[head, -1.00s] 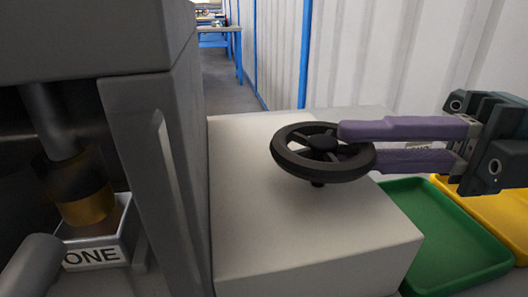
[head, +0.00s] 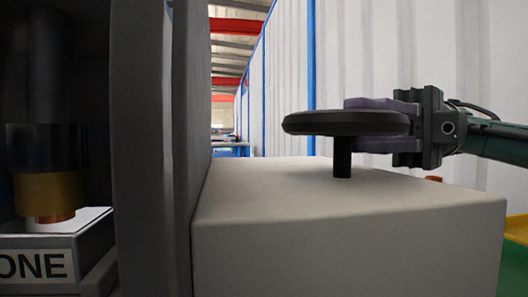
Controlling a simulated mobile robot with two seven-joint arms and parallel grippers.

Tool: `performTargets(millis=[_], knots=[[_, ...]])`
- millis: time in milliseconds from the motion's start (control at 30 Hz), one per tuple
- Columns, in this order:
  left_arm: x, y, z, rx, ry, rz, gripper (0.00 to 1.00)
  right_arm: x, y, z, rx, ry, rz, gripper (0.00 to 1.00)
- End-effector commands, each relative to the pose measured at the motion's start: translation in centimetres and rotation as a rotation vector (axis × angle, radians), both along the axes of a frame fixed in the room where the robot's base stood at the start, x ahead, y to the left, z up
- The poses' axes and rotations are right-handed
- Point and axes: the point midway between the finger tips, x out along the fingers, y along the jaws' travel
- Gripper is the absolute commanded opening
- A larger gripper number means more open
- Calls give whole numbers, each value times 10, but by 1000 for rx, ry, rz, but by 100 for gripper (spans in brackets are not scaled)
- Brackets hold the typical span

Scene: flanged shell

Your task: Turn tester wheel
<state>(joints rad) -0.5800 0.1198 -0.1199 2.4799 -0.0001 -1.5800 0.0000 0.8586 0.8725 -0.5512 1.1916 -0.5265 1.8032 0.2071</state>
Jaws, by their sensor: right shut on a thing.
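The black tester wheel (head: 345,123) lies flat on a short upright shaft (head: 342,160) above a pale box (head: 350,235). It is seen nearly edge-on in the head view. My right gripper (head: 375,122) comes in from the right. Its purple fingers are shut on the wheel's right side, one showing above the rim and one below it. My left gripper is not in view.
A dark grey machine frame (head: 145,150) stands at the left. Inside it, a brass-coloured cylinder (head: 50,193) is over a tray marked "ONE" (head: 35,266). A green tray (head: 513,258) and a yellow tray (head: 518,226) show at the right edge.

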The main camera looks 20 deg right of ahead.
Motion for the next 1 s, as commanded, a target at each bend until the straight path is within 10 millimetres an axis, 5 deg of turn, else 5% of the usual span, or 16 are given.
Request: performTargets(millis=[700, 733, 800, 1000], knots=[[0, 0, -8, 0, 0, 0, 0, 3, 1, -2, -3, 3, 75, 0], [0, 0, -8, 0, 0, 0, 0, 3, 1, -2, -3, 3, 75, 20], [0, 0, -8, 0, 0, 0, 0, 3, 1, -1, -3, 3, 75, 28], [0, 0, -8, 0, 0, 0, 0, 3, 1, -1, 0, 1, 75, 30]])
